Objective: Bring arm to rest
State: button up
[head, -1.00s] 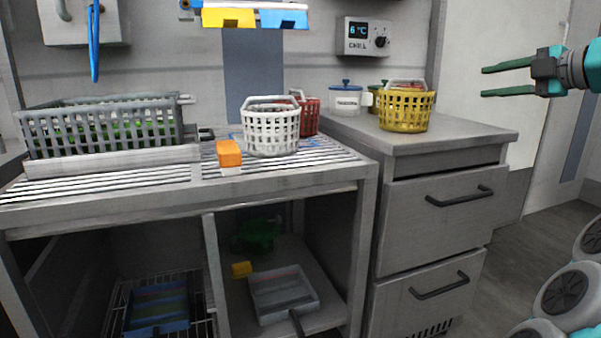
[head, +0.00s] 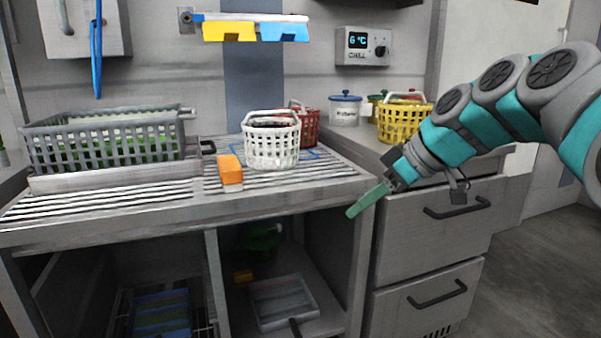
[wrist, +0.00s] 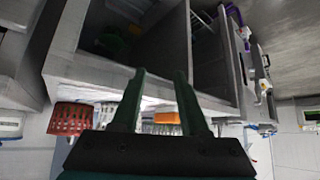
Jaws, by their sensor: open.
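My gripper (head: 366,203) has green fingers and hangs in front of the right end of the slatted counter, pointing down and left in the head view. In the wrist view its two fingers (wrist: 158,90) stand apart with nothing between them. My teal and grey arm reaches in from the right and covers part of the drawer cabinet. No object is held.
The slatted counter (head: 110,203) bears a grey crate (head: 105,145), an orange block (head: 230,169), a white basket (head: 271,145) and a red basket (head: 308,125). A yellow basket (head: 398,124) and a lidded jar (head: 345,112) stand on the drawer cabinet (head: 425,245). A tray (head: 283,302) sits below.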

jog(key=s+a+f+m+g+h+p, duration=0.25)
jog(key=s+f+m, duration=0.25)
jog(key=s+f, duration=0.7)
jog(key=s+d+f+m+g+h, duration=0.2)
jog(key=s+f, duration=0.3)
jog(key=s, duration=0.4)
jog(key=s+d+f+m+g+h, duration=0.1)
jog(key=s+f, duration=0.4)
jog(key=s, duration=0.5)
jog(key=d+m+h, duration=0.1)
jog(key=d+m, duration=0.1)
jog(key=shift+d+f+m+g+p, duration=0.2)
jog(key=shift+d+m+g+p, duration=0.1)
jog(key=shift+d+m+g, duration=0.1)
